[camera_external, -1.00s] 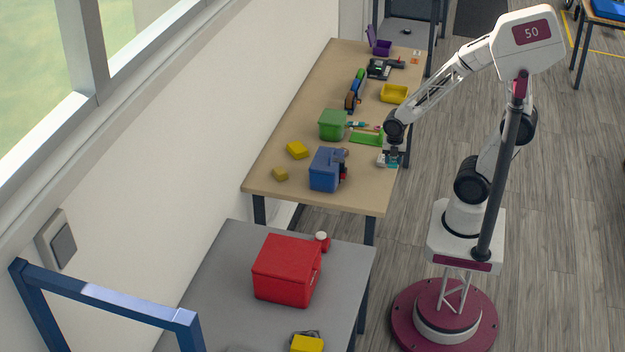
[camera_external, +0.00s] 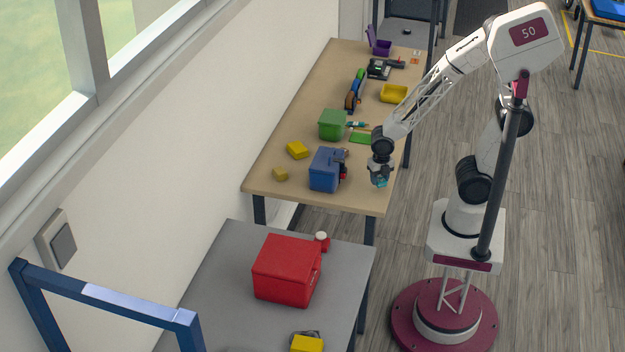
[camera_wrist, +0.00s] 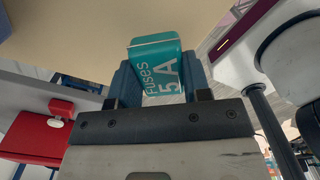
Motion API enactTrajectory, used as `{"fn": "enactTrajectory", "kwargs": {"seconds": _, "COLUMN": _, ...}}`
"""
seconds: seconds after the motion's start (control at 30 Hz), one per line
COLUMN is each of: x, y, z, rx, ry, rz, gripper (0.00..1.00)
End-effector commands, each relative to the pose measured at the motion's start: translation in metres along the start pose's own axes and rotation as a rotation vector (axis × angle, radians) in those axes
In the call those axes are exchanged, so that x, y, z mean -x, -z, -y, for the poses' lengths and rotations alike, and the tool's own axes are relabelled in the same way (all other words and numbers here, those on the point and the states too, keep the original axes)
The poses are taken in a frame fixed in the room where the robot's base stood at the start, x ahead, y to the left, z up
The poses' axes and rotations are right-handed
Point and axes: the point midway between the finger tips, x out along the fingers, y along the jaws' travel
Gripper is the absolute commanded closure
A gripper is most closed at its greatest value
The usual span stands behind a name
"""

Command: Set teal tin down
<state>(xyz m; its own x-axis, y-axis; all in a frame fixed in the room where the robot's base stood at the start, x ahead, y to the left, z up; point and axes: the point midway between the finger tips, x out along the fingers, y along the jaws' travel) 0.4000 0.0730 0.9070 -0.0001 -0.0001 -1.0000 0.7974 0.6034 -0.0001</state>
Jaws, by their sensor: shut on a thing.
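The teal tin (camera_wrist: 158,68) shows in the wrist view, with "Fuses 5A" in white letters on its face. My gripper (camera_wrist: 160,90) is shut on it, with a dark blue finger on each side. In the external view the tin (camera_external: 381,182) is a small teal patch below my gripper (camera_external: 380,176). It is at the right front part of the wooden table (camera_external: 310,197), to the right of the blue box. I cannot tell from the external view whether the tin touches the tabletop.
A blue box (camera_external: 324,170) with red and grey items at its right side is left of my gripper. A green box (camera_external: 332,125), yellow blocks (camera_external: 297,150) and a yellow bin (camera_external: 393,93) stand on the table. A red box (camera_external: 285,270) is on the grey table (camera_external: 215,290).

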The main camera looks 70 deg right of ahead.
Motion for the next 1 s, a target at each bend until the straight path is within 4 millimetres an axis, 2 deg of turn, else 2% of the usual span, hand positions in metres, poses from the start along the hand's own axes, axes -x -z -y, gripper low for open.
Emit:
{"fn": "enactTrajectory", "kwargs": {"seconds": 0.5, "x": -0.006, "y": 0.060, "z": -0.043, "rx": 0.273, "ry": 0.000, "rz": 0.000, "gripper": 0.80}}
{"fn": "enactTrajectory", "kwargs": {"seconds": 1.0, "x": -0.014, "y": 0.126, "z": -0.073, "rx": 0.533, "ry": 0.001, "rz": 0.000, "gripper": 0.80}}
